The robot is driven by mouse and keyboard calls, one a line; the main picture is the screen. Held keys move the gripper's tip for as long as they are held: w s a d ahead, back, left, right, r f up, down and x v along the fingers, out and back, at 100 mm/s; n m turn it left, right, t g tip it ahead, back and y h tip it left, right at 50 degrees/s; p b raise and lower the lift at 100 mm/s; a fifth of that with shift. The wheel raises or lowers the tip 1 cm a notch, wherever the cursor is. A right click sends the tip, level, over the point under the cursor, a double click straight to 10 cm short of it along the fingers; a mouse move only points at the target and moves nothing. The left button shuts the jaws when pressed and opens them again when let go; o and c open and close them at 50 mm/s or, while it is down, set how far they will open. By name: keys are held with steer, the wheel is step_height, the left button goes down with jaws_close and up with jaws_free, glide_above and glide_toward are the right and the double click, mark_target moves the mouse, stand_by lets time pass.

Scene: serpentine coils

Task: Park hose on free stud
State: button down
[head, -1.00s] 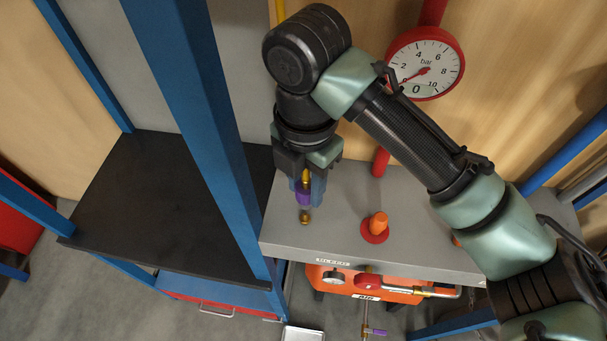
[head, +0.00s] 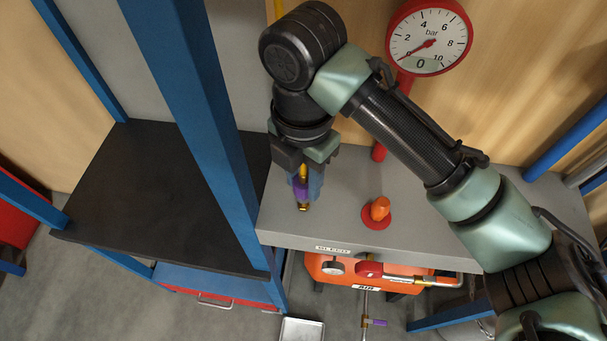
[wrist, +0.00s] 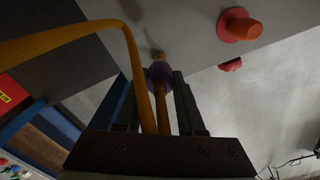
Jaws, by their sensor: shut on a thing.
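My gripper (head: 306,182) is shut on the hose end, which has a purple collar (head: 301,192) and a brass tip (head: 303,207). The tip points down over the left part of the grey bench top (head: 335,190); I cannot tell the exact gap. In the wrist view the yellow-orange hose (wrist: 75,42) loops from the left down into the jaws, with the purple collar (wrist: 160,74) between the fingers. An orange stud (head: 380,208) on a red round base stands bare on the bench, right of the gripper. The stud also shows in the wrist view (wrist: 243,29).
A blue post (head: 190,110) and a black shelf (head: 120,200) stand left of the bench. A red pressure gauge (head: 428,37) stands behind. An orange air tank (head: 340,275) with a red valve sits under the bench. My arm hides the bench's right part.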

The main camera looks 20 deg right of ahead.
mark_target(303, 174)
steer(key=shift+f, duration=0.2)
steer(key=shift+f+b, duration=0.85)
steer(key=shift+f, duration=0.1)
steer(key=shift+f+b, duration=0.3)
steer(key=shift+b, duration=0.05)
steer(key=shift+c, duration=2.2)
jaws_free()
steer(key=shift+r, duration=0.15)
step_height(303, 174, up, 13)
steer(key=shift+f+b, duration=0.15)
steer(key=shift+b, duration=0.5)
